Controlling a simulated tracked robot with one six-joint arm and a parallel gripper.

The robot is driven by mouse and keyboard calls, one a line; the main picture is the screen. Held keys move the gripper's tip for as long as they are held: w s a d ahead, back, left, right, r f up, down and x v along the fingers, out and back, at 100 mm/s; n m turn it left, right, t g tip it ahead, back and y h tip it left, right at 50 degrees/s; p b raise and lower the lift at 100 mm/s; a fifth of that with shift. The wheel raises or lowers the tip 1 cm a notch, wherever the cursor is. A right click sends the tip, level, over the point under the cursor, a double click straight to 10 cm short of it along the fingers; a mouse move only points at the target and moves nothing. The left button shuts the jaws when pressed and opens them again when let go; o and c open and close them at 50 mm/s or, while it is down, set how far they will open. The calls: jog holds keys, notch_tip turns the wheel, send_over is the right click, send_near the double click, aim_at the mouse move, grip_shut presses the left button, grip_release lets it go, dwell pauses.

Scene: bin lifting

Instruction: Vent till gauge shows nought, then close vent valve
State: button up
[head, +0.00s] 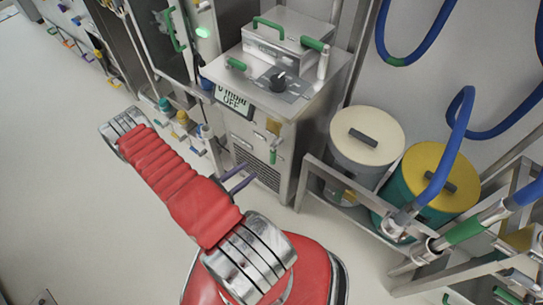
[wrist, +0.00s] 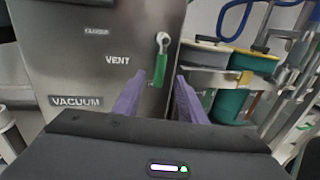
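The cabinet's small display (head: 233,98) reads what looks like 0 mbar, with OFF under it. The vent valve has a green handle (wrist: 161,70) that hangs down beside the VENT label (wrist: 117,60) in the wrist view. The handle also shows on the cabinet's front in the head view (head: 273,156). My gripper (wrist: 162,76) is open and empty, its purple fingers pointing at the cabinet front. In the wrist view the handle appears between the fingertips. In the head view the fingers (head: 236,178) are short of the handle, apart from it.
A cream-lidded drum (head: 367,135) and a yellow-lidded drum (head: 440,176) stand in a metal frame at right. Blue hoses (head: 459,130) hang there. Open floor (head: 60,170) lies at left.

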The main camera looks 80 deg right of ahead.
aim_at(272, 153)
jog(key=shift+d, duration=0.1)
jog(key=shift+x, duration=6.8)
jog(key=shift+d, duration=0.1)
grip_shut()
jog(key=shift+w, duration=0.1)
